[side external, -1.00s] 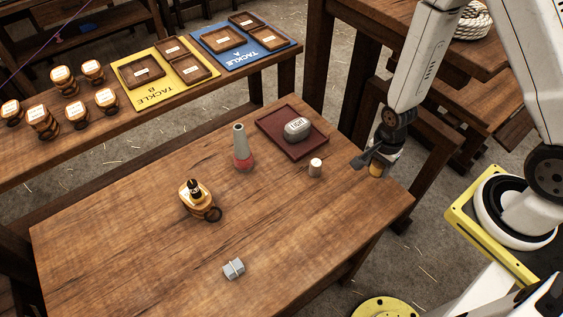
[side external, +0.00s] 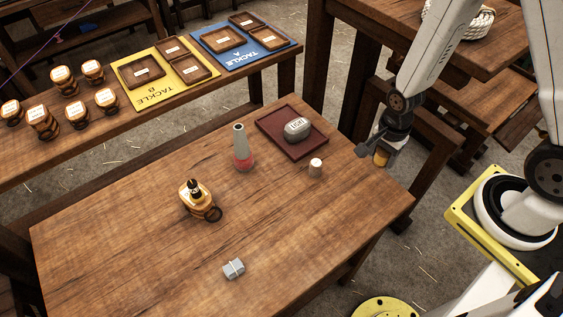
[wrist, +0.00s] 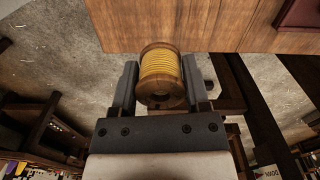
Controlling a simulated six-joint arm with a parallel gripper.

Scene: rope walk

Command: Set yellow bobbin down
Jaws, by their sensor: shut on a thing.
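The yellow bobbin (wrist: 160,68), with wooden end flanges and yellow thread, sits between the fingers of my gripper (wrist: 160,88) in the wrist view. In the side external view, my gripper (side external: 372,148) is at the right end of the table (side external: 140,240), shut on the yellow bobbin (side external: 381,158). The bobbin appears to be held just off or above the table's right edge. Its gap from the table is hard to judge.
A white-topped spool (side external: 315,168) stands nearest my gripper.

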